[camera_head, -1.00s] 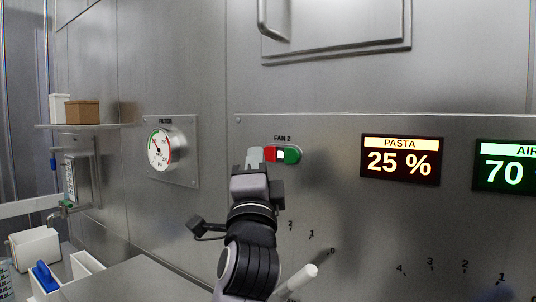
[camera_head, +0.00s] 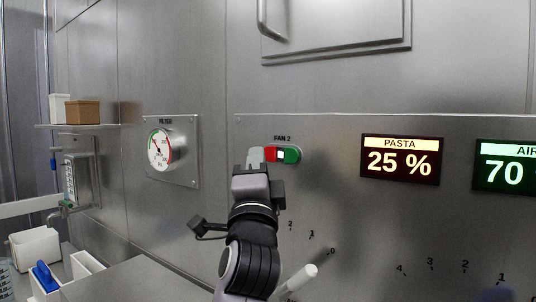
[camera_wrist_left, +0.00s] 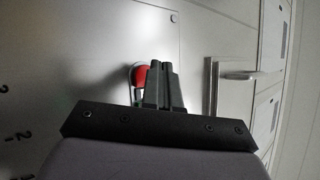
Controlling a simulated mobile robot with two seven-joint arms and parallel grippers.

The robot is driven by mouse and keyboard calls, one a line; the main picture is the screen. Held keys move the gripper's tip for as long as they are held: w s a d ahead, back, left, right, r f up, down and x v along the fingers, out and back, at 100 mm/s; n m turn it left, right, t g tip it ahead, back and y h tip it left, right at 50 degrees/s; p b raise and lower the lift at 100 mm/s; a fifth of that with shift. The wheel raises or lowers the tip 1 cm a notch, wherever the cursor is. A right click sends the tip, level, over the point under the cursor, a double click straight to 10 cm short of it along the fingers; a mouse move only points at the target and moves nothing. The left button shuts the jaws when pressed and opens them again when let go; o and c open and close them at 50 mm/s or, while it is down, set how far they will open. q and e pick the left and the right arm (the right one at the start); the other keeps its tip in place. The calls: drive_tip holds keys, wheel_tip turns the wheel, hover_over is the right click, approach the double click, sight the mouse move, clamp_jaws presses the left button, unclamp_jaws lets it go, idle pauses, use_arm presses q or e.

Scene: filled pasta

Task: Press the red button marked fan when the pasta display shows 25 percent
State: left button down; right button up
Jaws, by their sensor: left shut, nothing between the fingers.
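The pasta display (camera_head: 401,161) reads 25 %. The fan switch is labelled FAN 2 and has a red button (camera_head: 270,153) on its left and a green button (camera_head: 292,154) on its right. My left gripper (camera_head: 256,156) is shut and empty, with its fingertips at the left edge of the red button and partly covering it. In the left wrist view the red button (camera_wrist_left: 141,77) shows just left of the fingertips of my left gripper (camera_wrist_left: 158,68). I cannot tell whether the fingertips touch the button. My right gripper is not in view.
A dial gauge (camera_head: 160,149) is on the panel to the left. The air display (camera_head: 506,166) reads 70 at the right edge. A white handle (camera_head: 297,280) sticks out low, beside my left arm. A shelf (camera_head: 85,126) holds boxes at the far left.

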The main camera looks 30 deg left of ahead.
use_arm(q)
drive_tip(key=shift+w, duration=0.3)
drive_tip(key=shift+w, duration=0.4)
idle(0.6)
drive_tip(key=shift+s, duration=0.1)
drive_tip(key=shift+s+p, duration=0.3)
drive_tip(key=shift+s, duration=0.4)
drive_tip(key=s+p, duration=0.1)
drive_tip(key=s, duration=0.4)
drive_tip(key=shift+a+p, duration=0.2)
drive_tip(key=shift+p, duration=0.1)
idle(0.7)
